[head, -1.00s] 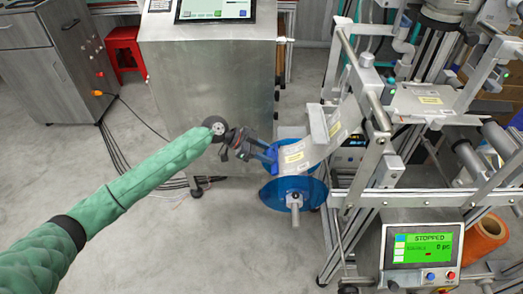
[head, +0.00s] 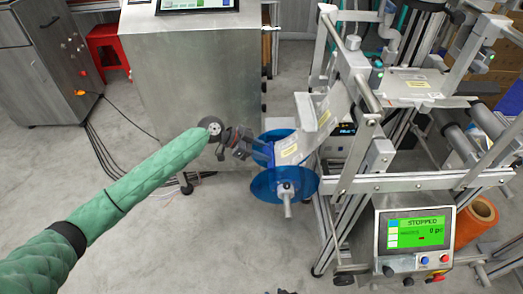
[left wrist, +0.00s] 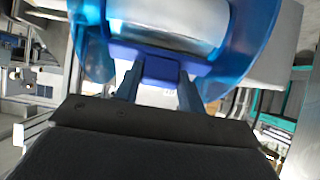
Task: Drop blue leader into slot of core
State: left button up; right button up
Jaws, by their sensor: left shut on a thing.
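My left gripper (head: 258,149) is shut on the blue leader, at the upper left of the reel. In the left wrist view the blue leader (left wrist: 160,68) is a short dark blue bar, with my left gripper's two fingers (left wrist: 157,82) on it. The leader lies across the gap between the reel's translucent blue flanges, one of which faces me in the head view (head: 285,185). The pale grey core (left wrist: 170,20) shows just beyond the leader in the left wrist view. I cannot make out the slot. My right gripper is not in view.
A grey film strip with yellow labels (head: 297,142) runs from the machine down toward the reel. The machine's metal frame (head: 345,185) and its control box reading STOPPED (head: 415,245) stand on the right. A steel cabinet (head: 190,75) stands behind my arm.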

pick_arm(q)
jog(key=shift+d+f+b, duration=0.45)
jog(key=shift+d+f, duration=0.05)
jog(key=shift+f, duration=0.25)
jog(key=shift+d+f+b, duration=0.45)
jog(key=shift+d+f, duration=0.05)
jog(key=shift+f, duration=0.25)
jog(key=o, duration=1.2)
jog(key=shift+a+r, duration=0.3)
jog(key=shift+a, duration=0.2)
jog(key=v, duration=0.6)
jog(key=shift+a+r, duration=0.15)
jog(key=shift+a, duration=0.05)
